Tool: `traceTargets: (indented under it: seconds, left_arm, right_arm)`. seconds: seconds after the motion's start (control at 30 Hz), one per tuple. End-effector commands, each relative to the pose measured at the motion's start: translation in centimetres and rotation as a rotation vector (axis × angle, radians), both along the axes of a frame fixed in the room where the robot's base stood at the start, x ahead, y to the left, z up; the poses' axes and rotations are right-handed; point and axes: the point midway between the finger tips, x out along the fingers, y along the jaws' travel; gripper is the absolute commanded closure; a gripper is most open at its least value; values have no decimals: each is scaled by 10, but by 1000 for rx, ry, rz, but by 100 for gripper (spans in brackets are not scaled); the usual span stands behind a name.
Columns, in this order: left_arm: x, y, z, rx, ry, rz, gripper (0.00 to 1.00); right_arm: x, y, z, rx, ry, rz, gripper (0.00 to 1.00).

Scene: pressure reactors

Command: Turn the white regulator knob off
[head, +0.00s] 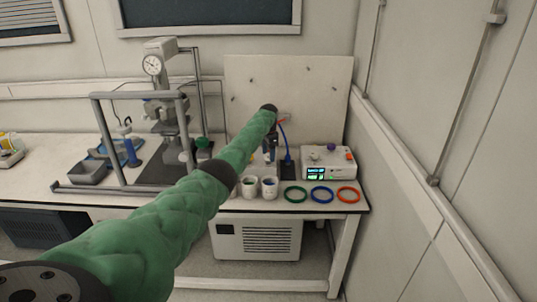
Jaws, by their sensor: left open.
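My left arm, in a green sleeve, reaches from the lower left across the view to the back panel. My left gripper (270,155) is small and dark below the wrist, open, over the bench in front of the panel and left of the white control box (328,163). I cannot tell for certain which knob is the white regulator knob. A small red and white fitting (284,118) shows beside my wrist, partly hidden. My right gripper is out of view.
A reactor stand with a round gauge (153,65) and a grey tube frame (95,125) stand left of my arm. A wall closes the right side.

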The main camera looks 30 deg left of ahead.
Motion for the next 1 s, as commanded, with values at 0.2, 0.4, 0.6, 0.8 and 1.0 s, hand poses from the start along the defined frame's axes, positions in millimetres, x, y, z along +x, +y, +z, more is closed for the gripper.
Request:
traceTargets:
  seconds: [0.2,0.4,0.6,0.8,1.0]
  left_arm:
    - [1,0,28,2,-3,0,39]
    - [1,1,56,1,-3,0,39]
    - [1,0,71,0,-1,0,39]
    - [1,0,74,0,-1,0,39]
    - [1,0,74,0,-1,0,39]
  right_arm:
    - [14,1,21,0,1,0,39]
    - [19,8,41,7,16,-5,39]
    - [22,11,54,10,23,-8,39]
    - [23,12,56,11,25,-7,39]
    - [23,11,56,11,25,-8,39]
